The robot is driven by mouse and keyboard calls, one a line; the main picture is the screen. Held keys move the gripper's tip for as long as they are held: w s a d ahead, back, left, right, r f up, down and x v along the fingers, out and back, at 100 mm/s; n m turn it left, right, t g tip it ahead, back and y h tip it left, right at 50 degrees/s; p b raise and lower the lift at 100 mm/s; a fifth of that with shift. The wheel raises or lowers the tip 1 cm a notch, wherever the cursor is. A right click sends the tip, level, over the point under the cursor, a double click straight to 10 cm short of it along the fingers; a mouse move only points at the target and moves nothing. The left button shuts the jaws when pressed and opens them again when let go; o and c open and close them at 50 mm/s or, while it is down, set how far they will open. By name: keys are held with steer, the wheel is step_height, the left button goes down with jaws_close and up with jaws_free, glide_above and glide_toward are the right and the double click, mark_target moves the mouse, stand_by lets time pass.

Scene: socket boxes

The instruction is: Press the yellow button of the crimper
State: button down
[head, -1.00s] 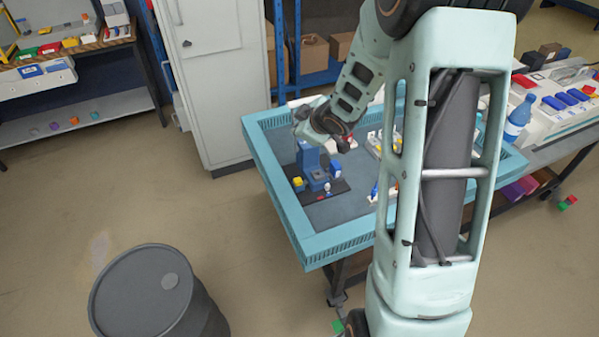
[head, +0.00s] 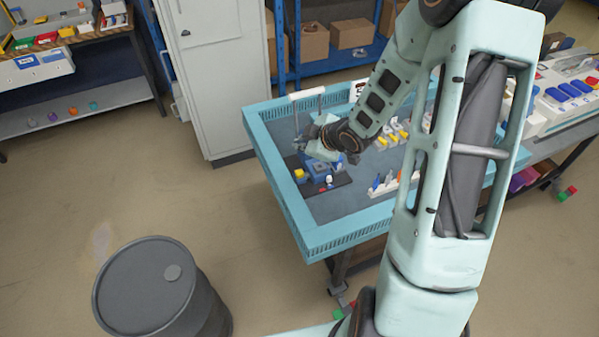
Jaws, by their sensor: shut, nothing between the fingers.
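The blue crimper (head: 319,170) stands on a dark plate (head: 335,188) in the left part of the teal-rimmed table. A small yellow button (head: 299,174) shows at its left front side, uncovered. My gripper (head: 301,144) is above and behind the button, over the crimper, shut and empty. The gripper and my wrist cover the crimper's upper part. The fingers are small and partly blurred; a gap to the button shows, so they are apart from it.
The teal table rim (head: 290,220) rises around the work area. Right of the crimper are yellow pieces (head: 388,139) and a white holder with small tools (head: 392,183). A grey drum (head: 150,290) stands on the floor at left; a grey cabinet (head: 205,80) is behind.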

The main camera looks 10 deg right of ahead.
mark_target(301, 174)
steer(key=shift+f+b, duration=3.75)
steer(key=shift+f, duration=0.55)
steer(key=shift+f+b, duration=0.4)
steer(key=shift+f+b, duration=0.55)
steer(key=shift+r, duration=0.1)
steer(key=shift+r+p, duration=0.9)
steer(key=shift+r, duration=0.1)
step_height(301, 174, up, 5)
steer(key=p, duration=0.4)
steer(key=shift+p, duration=0.35)
